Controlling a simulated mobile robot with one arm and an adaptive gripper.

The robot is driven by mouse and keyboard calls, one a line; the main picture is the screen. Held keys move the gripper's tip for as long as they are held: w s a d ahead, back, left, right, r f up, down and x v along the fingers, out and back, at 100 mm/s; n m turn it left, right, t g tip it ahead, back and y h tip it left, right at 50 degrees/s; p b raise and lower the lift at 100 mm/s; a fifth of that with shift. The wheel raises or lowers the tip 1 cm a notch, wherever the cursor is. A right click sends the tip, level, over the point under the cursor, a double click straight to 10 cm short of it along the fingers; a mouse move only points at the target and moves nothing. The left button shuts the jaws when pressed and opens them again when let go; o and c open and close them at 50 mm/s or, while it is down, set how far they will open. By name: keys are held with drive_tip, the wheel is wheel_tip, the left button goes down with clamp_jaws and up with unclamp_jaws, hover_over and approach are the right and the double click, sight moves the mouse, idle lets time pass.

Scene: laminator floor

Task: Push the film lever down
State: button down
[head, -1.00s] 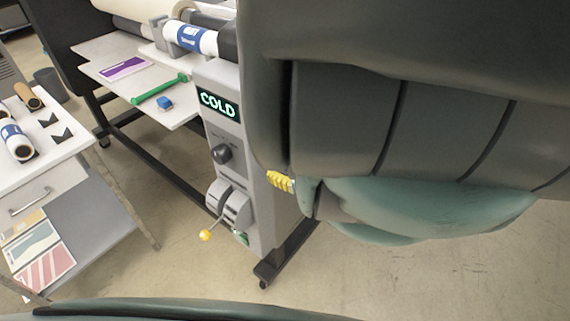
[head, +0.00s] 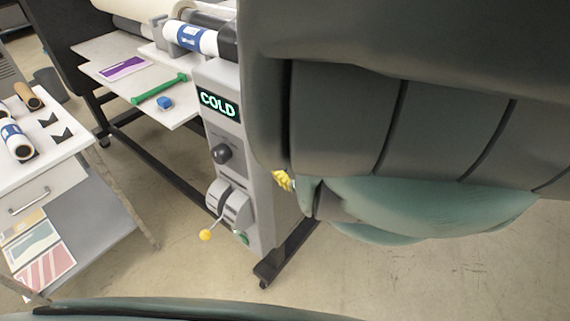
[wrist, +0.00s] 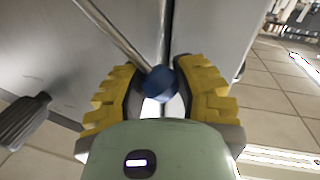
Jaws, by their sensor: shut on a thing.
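My gripper (wrist: 160,90) has its yellow padded fingers closed around a dark blue ball knob (wrist: 158,82) at the end of a thin metal lever rod (wrist: 112,32) in the wrist view. In the head view only a bit of my gripper's yellow fingers (head: 282,180) shows, right of the grey control column (head: 262,190), and the blue knob is hidden by my arm. Another lever with a yellow ball knob (head: 205,235) sticks out low on the column's front. No label shows which lever is the film lever.
The column carries a lit "COLD" display (head: 218,104) and a dark dial (head: 221,154). A white feed table (head: 120,82) with a green-handled tool (head: 158,89) lies behind. A drawer cart (head: 50,170) stands at the left. Floor is open at the lower right.

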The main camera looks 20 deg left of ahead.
drive_tip(key=shift+f, duration=0.1)
drive_tip(key=s+f+n+b, duration=0.2)
drive_tip(key=f+n+b, duration=0.1)
drive_tip(key=s+a+f+n+y+b, duration=0.1)
drive_tip(key=f+n+b, duration=0.1)
drive_tip(key=shift+f, duration=0.2)
drive_tip(key=f+n+b, duration=0.1)
drive_tip(key=b, duration=0.2)
drive_tip(key=f+n+b, duration=0.1)
drive_tip(key=n+b, duration=0.1)
drive_tip(key=b, duration=0.1)
drive_tip(key=shift+s+a+f+y, duration=0.15)
drive_tip(key=shift+s+f+y, duration=0.15)
drive_tip(key=shift+s+f, duration=0.05)
wheel_tip(320, 180, down, 2)
drive_tip(key=n+b, duration=0.2)
drive_tip(key=b, duration=0.4)
drive_tip(key=n+b, duration=0.1)
drive_tip(key=b, duration=0.1)
drive_tip(key=shift+f+n+y+b, duration=0.3)
drive_tip(key=shift+f+n, duration=0.05)
drive_tip(key=shift+n, duration=0.05)
drive_tip(key=c, duration=0.6)
unclamp_jaws()
drive_tip(key=shift+g, duration=0.3)
